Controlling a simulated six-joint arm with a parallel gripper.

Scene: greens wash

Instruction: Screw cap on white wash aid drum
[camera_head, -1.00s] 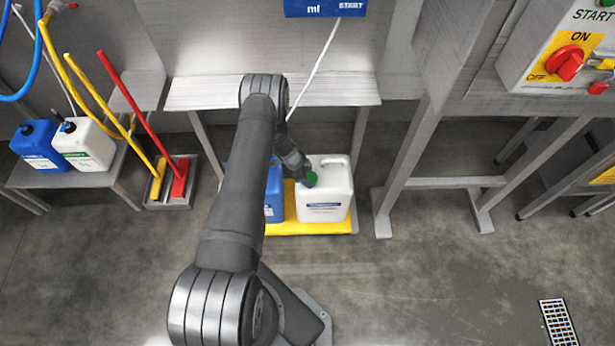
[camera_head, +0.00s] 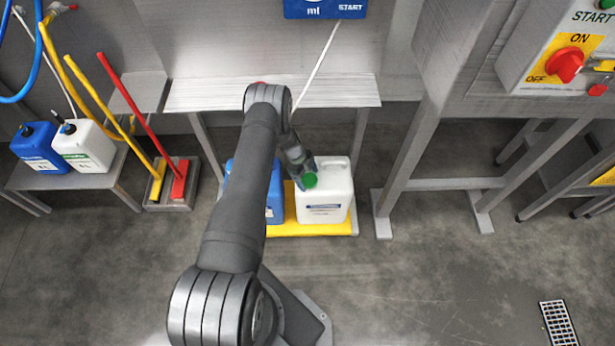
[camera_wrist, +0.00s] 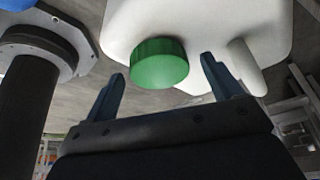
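The white wash aid drum (camera_head: 325,195) stands upright on the yellow tray (camera_head: 300,229), right of the blue drum. The green cap (camera_head: 310,180) is at the drum's upper left; it also shows in the wrist view (camera_wrist: 159,63) against the white body (camera_wrist: 215,30). It looks seated at the drum's mouth, but the neck is hidden, so I cannot tell how tightly it sits. My gripper (camera_wrist: 163,78) is open, with a fingertip on either side of the cap and a visible gap to each. In the head view my gripper (camera_head: 301,168) is just up and left of the cap.
The blue drum (camera_head: 275,195) stands close by, partly hidden behind my arm. A steel bench (camera_head: 330,92) is behind the drums and a steel leg (camera_head: 405,160) stands to the right.

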